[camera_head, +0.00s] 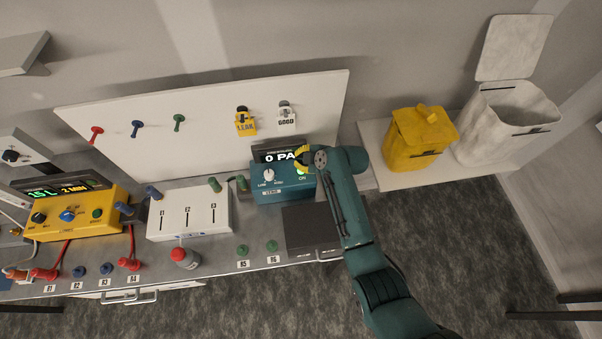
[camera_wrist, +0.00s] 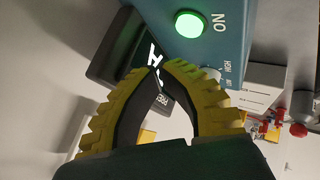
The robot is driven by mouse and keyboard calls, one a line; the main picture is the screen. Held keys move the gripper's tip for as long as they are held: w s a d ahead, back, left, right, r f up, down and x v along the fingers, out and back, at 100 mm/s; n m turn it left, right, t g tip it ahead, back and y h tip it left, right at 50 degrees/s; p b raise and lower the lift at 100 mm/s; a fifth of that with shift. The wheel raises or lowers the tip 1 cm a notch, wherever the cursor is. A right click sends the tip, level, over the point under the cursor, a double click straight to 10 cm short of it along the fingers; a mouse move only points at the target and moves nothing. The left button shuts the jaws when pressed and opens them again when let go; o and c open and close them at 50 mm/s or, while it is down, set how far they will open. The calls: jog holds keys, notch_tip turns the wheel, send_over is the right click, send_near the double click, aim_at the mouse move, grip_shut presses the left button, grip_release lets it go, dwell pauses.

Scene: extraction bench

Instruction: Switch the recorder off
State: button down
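A teal box (camera_head: 283,194) stands on the bench, with a dark display reading "0 PA" (camera_head: 278,157) on top. Its front has a white LOW/HIGH knob (camera_head: 268,176) and a green button marked ON. I see no label reading "recorder". In the wrist view the green button (camera_wrist: 189,24) is lit, on the teal face (camera_wrist: 228,50). My gripper (camera_wrist: 158,68) has yellow ribbed fingers whose tips meet, with nothing between them. In the head view my gripper (camera_head: 301,156) is at the box's upper right, close to the button; contact cannot be told.
A yellow box (camera_head: 82,226) with a lit display stands at the bench's left. A white box (camera_head: 190,222) with slots is between them. A dark block (camera_head: 311,227) sits in front of the teal box. A yellow bin (camera_head: 418,140) and white bin (camera_head: 508,125) are at right.

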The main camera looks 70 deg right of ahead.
jog(key=shift+f+b, duration=0.4)
jog(key=shift+f, duration=0.55)
dwell(0.6)
jog(key=shift+f+b, duration=0.45)
jog(key=shift+b, duration=0.15)
jog(key=shift+f+b, duration=0.45)
jog(key=shift+b, duration=0.05)
dwell(0.4)
jog(key=shift+r, duration=0.15)
jog(key=shift+r+p, duration=0.6)
jog(key=shift+r, duration=0.1)
notch_tip(320, 180, up, 5)
jog(key=p, duration=0.3)
jog(key=shift+r, duration=0.15)
